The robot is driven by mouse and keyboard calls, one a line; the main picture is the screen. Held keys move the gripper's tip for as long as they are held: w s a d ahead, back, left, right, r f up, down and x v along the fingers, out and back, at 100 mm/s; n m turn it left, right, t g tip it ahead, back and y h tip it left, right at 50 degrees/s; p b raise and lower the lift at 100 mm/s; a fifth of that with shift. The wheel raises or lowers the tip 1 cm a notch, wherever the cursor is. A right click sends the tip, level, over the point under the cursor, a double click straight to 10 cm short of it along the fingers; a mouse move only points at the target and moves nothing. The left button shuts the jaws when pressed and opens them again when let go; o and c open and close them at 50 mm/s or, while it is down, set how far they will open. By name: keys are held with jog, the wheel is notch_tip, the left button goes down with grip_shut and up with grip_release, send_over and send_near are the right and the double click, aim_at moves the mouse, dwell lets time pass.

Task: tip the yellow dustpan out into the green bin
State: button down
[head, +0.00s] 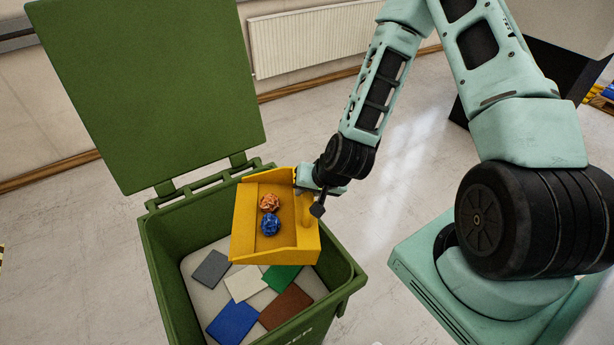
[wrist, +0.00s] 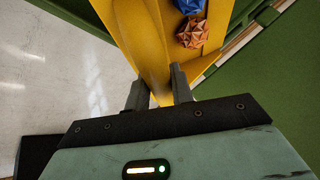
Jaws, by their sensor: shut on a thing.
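The yellow dustpan (head: 248,222) is held over the open green bin (head: 347,268), near its back right side. An orange crumpled ball (head: 270,202) and a blue crumpled ball (head: 270,224) lie in the dustpan. My gripper (head: 312,198) is shut on the dustpan's handle at its right side. In the wrist view, my gripper's fingers (wrist: 160,88) close on the yellow handle, with the dustpan (wrist: 140,30) beyond them. The orange ball (wrist: 193,33) and part of the blue ball (wrist: 190,5) show there too.
The bin's green lid (head: 150,90) stands open at the back. Several flat coloured pieces, including a blue one (head: 232,321), lie inside the bin. A white radiator (head: 310,40) is on the back wall. Pale floor (head: 80,250) is clear to the left.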

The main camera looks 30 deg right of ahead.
jog(key=shift+s+a+r+p, duration=0.2)
jog(key=shift+s+p, duration=0.35)
jog(key=shift+p, duration=0.8)
jog(key=a+p, duration=0.1)
jog(key=p, duration=0.1)
jog(key=w+a+r+h+p, duration=0.1)
jog(key=p, duration=0.1)
jog(key=a+r+g+h+p, duration=0.1)
jog(key=shift+w+p, duration=0.25)
jog(key=shift+p, duration=0.15)
jog(key=w+a+r+n+g+h+b, duration=0.1)
jog(key=w+a+g+h+b, duration=0.1)
jog(key=w+a+h+b, duration=0.3)
jog(key=w+a+r+n+g+h+b, duration=0.1)
jog(key=w+a+h+b, duration=0.4)
jog(key=a, duration=0.8)
jog(key=r+g+h, duration=0.1)
jog(key=g, duration=0.1)
jog(key=shift+w+a+n+g, duration=0.25)
jog(key=shift+w+n+g, duration=0.05)
jog(key=shift+w+n, duration=0.1)
jog(key=shift+r, duration=0.1)
